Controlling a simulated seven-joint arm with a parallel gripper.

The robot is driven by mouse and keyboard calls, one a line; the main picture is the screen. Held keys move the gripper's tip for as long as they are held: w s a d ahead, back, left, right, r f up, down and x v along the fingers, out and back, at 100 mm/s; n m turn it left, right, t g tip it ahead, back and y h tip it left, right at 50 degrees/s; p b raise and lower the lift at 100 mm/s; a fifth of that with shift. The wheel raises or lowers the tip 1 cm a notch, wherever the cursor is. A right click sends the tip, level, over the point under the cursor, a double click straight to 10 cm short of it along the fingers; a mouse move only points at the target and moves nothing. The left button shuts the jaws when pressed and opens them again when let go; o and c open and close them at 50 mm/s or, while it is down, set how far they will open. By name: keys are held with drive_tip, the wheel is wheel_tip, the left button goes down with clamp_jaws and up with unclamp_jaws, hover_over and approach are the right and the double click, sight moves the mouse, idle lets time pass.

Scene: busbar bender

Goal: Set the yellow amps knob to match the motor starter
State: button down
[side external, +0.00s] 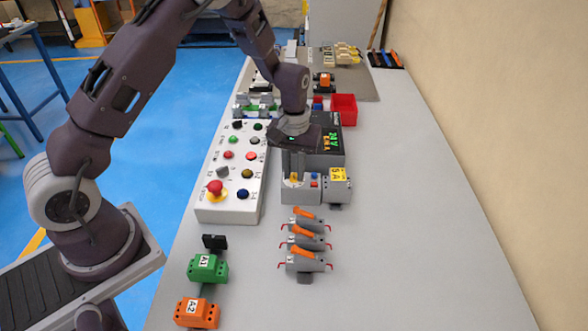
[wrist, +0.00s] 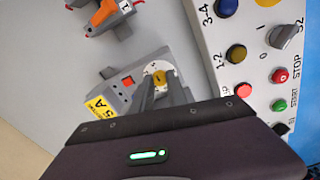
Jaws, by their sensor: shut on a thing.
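The yellow amps knob (wrist: 160,76) sits in a white dial ring (wrist: 150,67) on a grey box; it also shows as a small yellow spot in the side view (side external: 294,177). My gripper (wrist: 162,82) points down over the dial and is shut on the knob; the fingers partly hide it and the dial scale. In the side view my gripper (side external: 293,172) is low at the box. The motor starter (side external: 337,188) is a grey block beside the dial box. Its yellow label (side external: 338,174) appears to read 5 A, and the label also shows in the wrist view (wrist: 100,108). The knob's pointer direction is unclear.
A sloped white panel (side external: 228,205) with coloured buttons and a red mushroom button (side external: 215,188) stands left. A dark unit with a green display (side external: 333,141) is close behind. Grey blocks with orange levers (side external: 304,231) are in front. The table's right side is clear.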

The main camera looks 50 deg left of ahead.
sight(294, 175)
drive_tip(key=shift+m, duration=0.3)
drive_tip(key=c, duration=1.3)
unclamp_jaws()
drive_tip(key=shift+r, duration=0.1)
wheel_tip(294, 175, up, 6)
drive_tip(key=shift+r, duration=0.45)
